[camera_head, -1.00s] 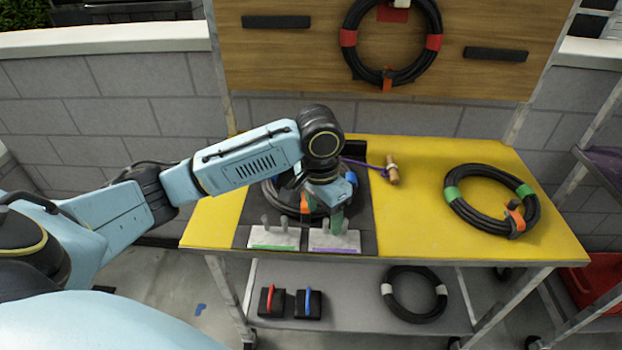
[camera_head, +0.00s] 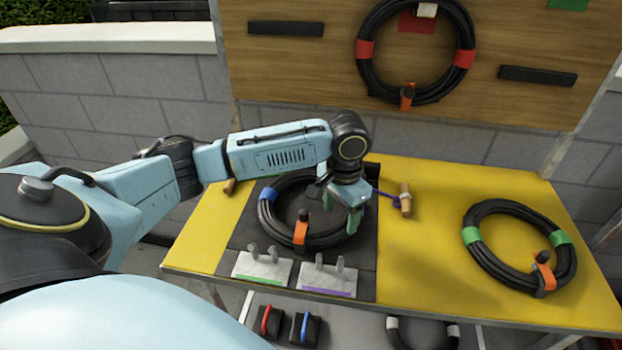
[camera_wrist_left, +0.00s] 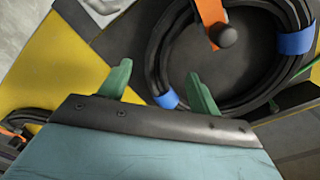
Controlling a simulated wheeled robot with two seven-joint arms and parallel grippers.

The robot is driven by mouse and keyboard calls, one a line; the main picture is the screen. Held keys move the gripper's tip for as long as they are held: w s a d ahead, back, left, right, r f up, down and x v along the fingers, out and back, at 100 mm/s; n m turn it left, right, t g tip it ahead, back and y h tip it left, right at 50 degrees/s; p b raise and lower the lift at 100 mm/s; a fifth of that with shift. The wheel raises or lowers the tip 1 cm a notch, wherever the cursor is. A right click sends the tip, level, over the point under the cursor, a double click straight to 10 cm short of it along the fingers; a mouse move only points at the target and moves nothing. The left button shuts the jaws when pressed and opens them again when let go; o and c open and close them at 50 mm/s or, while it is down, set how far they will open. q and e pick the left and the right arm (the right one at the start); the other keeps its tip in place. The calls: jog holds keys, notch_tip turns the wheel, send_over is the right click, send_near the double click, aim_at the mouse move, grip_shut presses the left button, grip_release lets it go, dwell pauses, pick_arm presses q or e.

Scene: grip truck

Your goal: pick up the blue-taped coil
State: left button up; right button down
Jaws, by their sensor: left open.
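The blue-taped coil (camera_head: 277,226) is a black cable ring lying flat on the dark mat at the middle of the table. It has blue tape at its left and an orange strap at its front. My left gripper (camera_head: 341,210) is over the coil's right side, its green fingers pointing down. In the left wrist view, the open fingers (camera_wrist_left: 160,86) are apart, and one overlaps the edge of the coil (camera_wrist_left: 168,48) near a blue tape band. I cannot tell whether they touch it. The wrist partly hides the coil's right side.
A green-taped coil (camera_head: 492,263) lies on the yellow table (camera_head: 420,270) at right. A wooden peg (camera_head: 405,200) with purple cord stands beside my wrist. Two pale hook blocks (camera_head: 263,267) sit in front of the coil. A red-taped coil (camera_head: 367,75) hangs on the board.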

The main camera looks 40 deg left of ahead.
aim_at(338, 227)
pick_arm(q)
jog(key=shift+f, duration=0.35)
jog(key=f+b, duration=0.1)
jog(key=f, duration=0.3)
jog(key=shift+s+f, duration=0.1)
jog(key=shift+s, duration=0.1)
jog(key=shift+f, duration=0.45)
jog(key=shift+c, duration=0.9)
grip_shut()
jog(key=shift+w+a, duration=0.1)
pick_arm(e)
jog(key=shift+w+a+f, duration=0.1)
jog(key=shift+w+f, duration=0.15)
jog(key=shift+w, duration=0.25)
jog(key=shift+w+f, duration=0.2)
jog(key=shift+w, duration=0.3)
